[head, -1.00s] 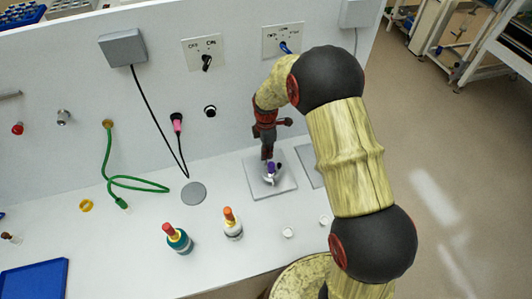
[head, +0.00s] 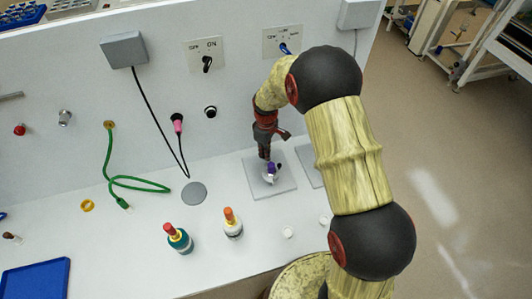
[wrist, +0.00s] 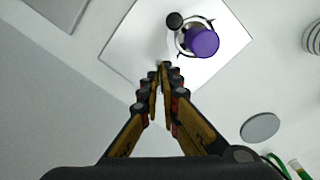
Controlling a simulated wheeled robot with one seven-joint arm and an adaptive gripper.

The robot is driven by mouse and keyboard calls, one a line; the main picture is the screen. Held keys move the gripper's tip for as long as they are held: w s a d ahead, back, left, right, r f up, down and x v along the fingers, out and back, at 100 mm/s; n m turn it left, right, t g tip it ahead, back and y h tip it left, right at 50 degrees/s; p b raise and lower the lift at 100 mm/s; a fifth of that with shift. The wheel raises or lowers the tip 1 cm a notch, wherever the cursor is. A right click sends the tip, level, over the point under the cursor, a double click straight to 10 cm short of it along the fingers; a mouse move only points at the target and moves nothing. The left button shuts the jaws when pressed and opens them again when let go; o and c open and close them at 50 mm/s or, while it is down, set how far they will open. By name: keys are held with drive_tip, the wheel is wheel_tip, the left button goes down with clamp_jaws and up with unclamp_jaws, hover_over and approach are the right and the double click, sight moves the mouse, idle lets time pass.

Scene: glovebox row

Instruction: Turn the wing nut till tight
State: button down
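A purple cylindrical part (head: 271,168) sits on a small silver clamp-like fitting on a square light plate (head: 285,186). The purple part (wrist: 202,41) and a small black knob (wrist: 175,20) beside it show in the wrist view, with a metal ring around the purple part's base. I cannot make out clear wings, so I cannot tell which part is the wing nut. My gripper (wrist: 163,72) has its fingertips together, with nothing seen between them. In the head view my gripper (head: 264,156) points down just behind and left of the purple part, apparently apart from it.
A second grey plate (head: 309,165) lies to the right, partly behind my arm. A grey disc (head: 194,193), a green hose (head: 140,185) and two bottles (head: 179,239) (head: 232,224) stand or lie left. The wall panel rises close behind.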

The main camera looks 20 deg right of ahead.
drive_tip(key=m, duration=0.7)
drive_tip(key=shift+w+r, duration=0.1)
drive_tip(key=m, duration=0.6)
drive_tip(key=shift+m+p, duration=0.35)
drive_tip(key=shift+m, duration=0.05)
drive_tip(key=m, duration=1.2)
drive_tip(key=shift+m, duration=0.3)
drive_tip(key=c, duration=2.3)
unclamp_jaws()
drive_tip(key=shift+o, duration=1.3)
